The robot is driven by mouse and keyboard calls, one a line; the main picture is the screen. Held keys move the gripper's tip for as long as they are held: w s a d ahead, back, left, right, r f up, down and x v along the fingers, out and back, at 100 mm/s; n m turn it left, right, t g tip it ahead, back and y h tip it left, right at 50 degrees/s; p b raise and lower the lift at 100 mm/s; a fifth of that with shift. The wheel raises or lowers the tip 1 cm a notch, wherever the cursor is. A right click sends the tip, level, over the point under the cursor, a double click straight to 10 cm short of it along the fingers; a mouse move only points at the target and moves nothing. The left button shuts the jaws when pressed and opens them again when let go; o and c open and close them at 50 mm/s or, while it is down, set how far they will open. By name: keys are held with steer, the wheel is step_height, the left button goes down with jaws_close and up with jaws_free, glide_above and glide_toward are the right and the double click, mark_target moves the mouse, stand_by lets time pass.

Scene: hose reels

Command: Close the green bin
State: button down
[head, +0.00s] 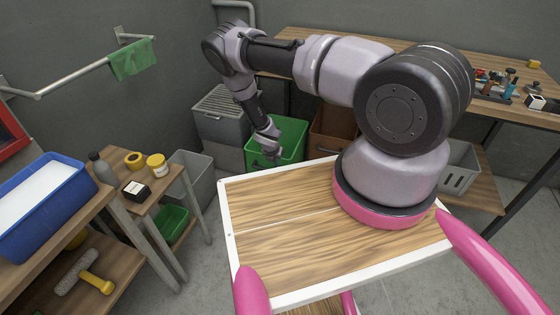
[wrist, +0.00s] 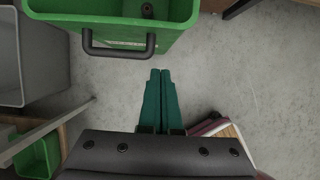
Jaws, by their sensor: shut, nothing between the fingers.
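The green bin (head: 293,135) stands below the back workbench in the head view, with its top open. In the wrist view the green bin (wrist: 185,22) fills the upper part, and a black handle (wrist: 120,52) sticks out from its front. A small dark item shows inside it. My gripper (head: 273,154) is in front of the bin in the head view. In the wrist view my gripper (wrist: 160,72) has its green fingers together and empty, just short of the bin and a little right of the handle, not visibly touching it.
A grey vented bin (head: 220,106) stands left of the green bin, and a brown bin (head: 330,132) stands right of it. A light grey open bin (head: 198,168) and a wooden side table (head: 140,163) are at left. Bare floor (wrist: 240,80) lies right of my gripper.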

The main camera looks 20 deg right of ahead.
steer(key=w+d+f, duration=0.3)
steer(key=w, duration=0.1)
steer(key=shift+w+f, duration=0.2)
steer(key=shift+f, duration=0.05)
steer(key=shift+d, duration=0.15)
